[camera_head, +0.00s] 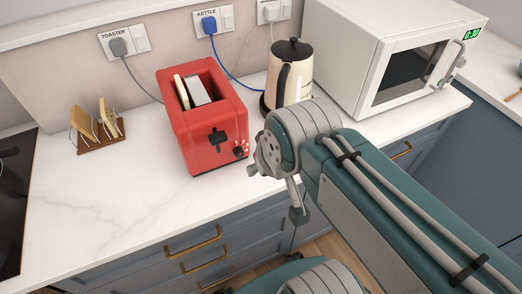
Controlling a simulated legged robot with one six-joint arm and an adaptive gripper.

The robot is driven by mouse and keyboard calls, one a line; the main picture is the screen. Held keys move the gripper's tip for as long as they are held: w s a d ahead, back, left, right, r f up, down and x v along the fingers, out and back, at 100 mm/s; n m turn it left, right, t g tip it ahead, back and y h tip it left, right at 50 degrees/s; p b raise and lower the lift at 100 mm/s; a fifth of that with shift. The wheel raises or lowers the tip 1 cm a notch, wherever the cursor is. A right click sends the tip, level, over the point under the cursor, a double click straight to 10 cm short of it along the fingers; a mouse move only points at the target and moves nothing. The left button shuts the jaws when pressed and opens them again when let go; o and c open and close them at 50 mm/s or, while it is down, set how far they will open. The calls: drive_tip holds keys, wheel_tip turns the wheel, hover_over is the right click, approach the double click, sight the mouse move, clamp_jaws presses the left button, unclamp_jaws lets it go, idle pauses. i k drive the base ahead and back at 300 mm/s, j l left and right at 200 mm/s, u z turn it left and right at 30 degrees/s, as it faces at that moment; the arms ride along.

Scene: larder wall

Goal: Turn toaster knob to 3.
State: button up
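The red toaster (202,118) stands upright on the white counter, left of my arm. Its front carries a black lever (217,139) and, low at the right, a small dark knob (239,152) with white marks around it. The knob's setting is too small to read. A slice of bread (181,91) shows in the left slot and a grey piece (198,90) in the other. My arm comes in from the lower right, and its grey joint is close right of the knob, with a visible gap. I cannot make out my gripper's fingers clearly.
A toast rack (98,138) with bread stands at the left, near a dark hob (15,200). A cream kettle (291,72) and white microwave (345,45) stand behind and right. The toaster's grey plug (118,46) is in the wall. Counter in front of the toaster is clear.

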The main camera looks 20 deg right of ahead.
sight(238, 152)
drive_tip(key=k+z, duration=0.35)
drive_tip(key=k+l+z, duration=0.15)
drive_tip(key=z, duration=0.2)
drive_tip(key=k+l+z, duration=0.15)
drive_tip(key=z, duration=0.2)
drive_tip(key=k, duration=0.05)
